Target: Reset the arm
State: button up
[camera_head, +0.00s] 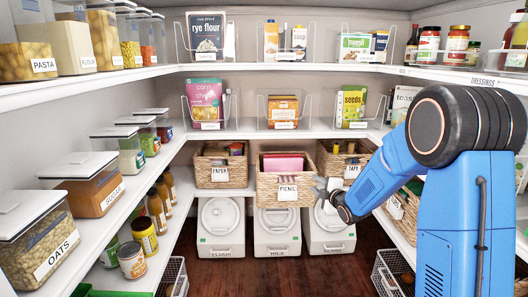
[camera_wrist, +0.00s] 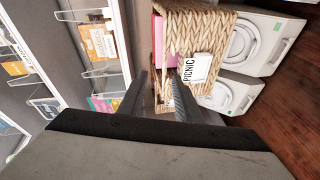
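My gripper (camera_head: 326,190) is at the right of the "PICNIC" basket (camera_head: 285,204), close to its front right corner. The woven basket holds something pink and stands forward of the baskets beside it. In the wrist view, my two fingers (camera_wrist: 158,82) are apart, with the picnic basket (camera_wrist: 197,50) just beyond their tips. My blue arm reaches in from the right.
A "PAPER" basket (camera_head: 221,169) and a "TAPE" basket (camera_head: 343,163) flank the picnic basket. White bins (camera_head: 277,228) stand below it. Jars and containers, such as "OATS" (camera_head: 42,240), fill the left shelves. A wire basket (camera_head: 392,271) is low on the right. Wooden floor is clear in front.

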jog(key=s+d+r+m+g+h, duration=0.2)
jog(key=s+r+m, duration=0.1)
jog(key=s, duration=0.5)
jog(key=s+d+r+m+g+h, duration=0.15)
jog(key=s+m, duration=0.25)
jog(key=s, duration=0.4)
jog(key=s+d+r+m+g+h, duration=0.1)
jog(key=s+d+r+m, duration=0.2)
jog(key=s, duration=0.4)
jog(key=s+f+m+g, duration=0.1)
jog(key=s+m+g, duration=0.1)
jog(key=s, duration=0.9)
jog(key=s+a+f+m+g, duration=0.1)
jog(key=s+m, duration=0.3)
jog(key=s, duration=0.7)
jog(key=s+f+m+g, duration=0.1)
jog(key=s+m+g, duration=0.2)
jog(key=s, duration=0.8)
jog(key=shift+a+f, duration=0.25)
